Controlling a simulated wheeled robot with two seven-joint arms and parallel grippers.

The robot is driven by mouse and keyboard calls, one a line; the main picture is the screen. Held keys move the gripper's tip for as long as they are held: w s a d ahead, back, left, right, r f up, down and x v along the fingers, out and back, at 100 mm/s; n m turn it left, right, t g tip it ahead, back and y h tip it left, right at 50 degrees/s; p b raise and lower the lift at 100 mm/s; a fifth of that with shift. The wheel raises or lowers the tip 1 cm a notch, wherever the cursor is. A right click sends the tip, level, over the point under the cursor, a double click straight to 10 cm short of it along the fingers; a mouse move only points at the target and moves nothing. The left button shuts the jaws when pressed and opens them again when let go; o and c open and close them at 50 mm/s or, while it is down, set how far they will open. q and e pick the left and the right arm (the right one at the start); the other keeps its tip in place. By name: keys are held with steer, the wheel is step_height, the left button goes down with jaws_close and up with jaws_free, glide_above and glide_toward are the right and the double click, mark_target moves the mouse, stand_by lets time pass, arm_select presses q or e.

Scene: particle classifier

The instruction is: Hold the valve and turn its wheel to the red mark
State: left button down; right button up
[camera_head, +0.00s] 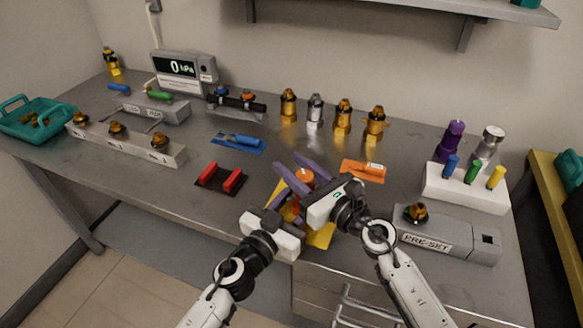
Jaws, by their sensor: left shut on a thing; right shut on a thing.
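The valve is largely hidden between my two grippers at the front middle of the bench. An orange round part (303,176), apparently its wheel, shows between purple and yellow finger pieces. My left gripper (286,195) reaches up from below and is shut on the valve. My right gripper (306,180) comes in from the right and is shut on what seems to be the wheel; its white body covers the contact. No red mark on the valve can be made out.
Several gold and silver valves (343,117) stand along the back. A grey PRE-SET block (450,238) holding a valve is at right, near a white rack (465,188) of coloured cylinders. A red-and-black holder (219,179) lies left of my grippers. A gauge (178,68) reads 0 kPa.

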steer(key=shift+d+f+m+t+h, duration=0.15)
steer(key=shift+m+t+h, duration=0.35)
steer(key=shift+m+h, duration=0.1)
steer(key=shift+w, duration=0.1)
steer(key=o, duration=1)
steer(key=shift+o, duration=0.2)
steer(key=v, duration=1.2)
